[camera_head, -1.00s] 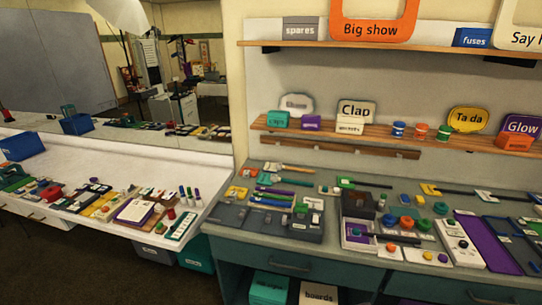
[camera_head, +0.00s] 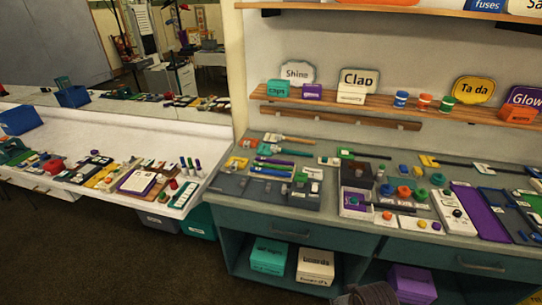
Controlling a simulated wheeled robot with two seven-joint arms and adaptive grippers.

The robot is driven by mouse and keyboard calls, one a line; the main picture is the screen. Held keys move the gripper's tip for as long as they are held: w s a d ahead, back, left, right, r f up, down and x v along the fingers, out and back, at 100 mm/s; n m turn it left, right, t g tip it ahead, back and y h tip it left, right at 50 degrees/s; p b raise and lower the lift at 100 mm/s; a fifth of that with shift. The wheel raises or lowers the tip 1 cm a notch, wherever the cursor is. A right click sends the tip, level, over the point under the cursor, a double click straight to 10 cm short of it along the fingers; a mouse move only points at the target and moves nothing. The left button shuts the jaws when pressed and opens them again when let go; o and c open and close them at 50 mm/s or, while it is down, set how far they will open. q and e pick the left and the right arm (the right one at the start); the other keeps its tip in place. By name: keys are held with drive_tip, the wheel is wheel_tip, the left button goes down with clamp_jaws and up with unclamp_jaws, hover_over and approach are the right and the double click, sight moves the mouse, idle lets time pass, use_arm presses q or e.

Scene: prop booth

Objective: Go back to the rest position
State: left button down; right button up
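The green-grey workbench (camera_head: 345,226) fills the middle and right. Its top carries a purple board (camera_head: 478,212), a white control box (camera_head: 455,212), a grey tray (camera_head: 262,191) with coloured pens, and several coloured knobs. A white table (camera_head: 110,194) with more small props runs along the left.
A wooden shelf (camera_head: 375,105) on the wall holds signs, small boxes and tubs. Under the bench stand a teal box (camera_head: 268,256), a white box (camera_head: 316,266) and a purple box (camera_head: 412,283). A dark grey object (camera_head: 372,295), cut off by the frame, is unclear. Dark floor lies free at lower left.

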drive_tip(key=s+f+g, duration=0.1)
drive_tip(key=s+f, duration=0.2)
drive_tip(key=f, duration=1.1)
drive_tip(key=s+f, duration=0.3)
drive_tip(key=f, duration=1.2)
drive_tip(key=s+d+f, duration=0.2)
drive_tip(key=s+f, duration=0.6)
drive_tip(key=s, duration=0.2)
drive_tip(key=s+d+f+g, duration=0.1)
drive_tip(key=s+d+f, duration=0.1)
drive_tip(key=s+f, duration=0.6)
drive_tip(key=shift+s+d+f, duration=0.2)
drive_tip(key=shift+s+f, duration=0.1)
drive_tip(key=shift+s, duration=0.9)
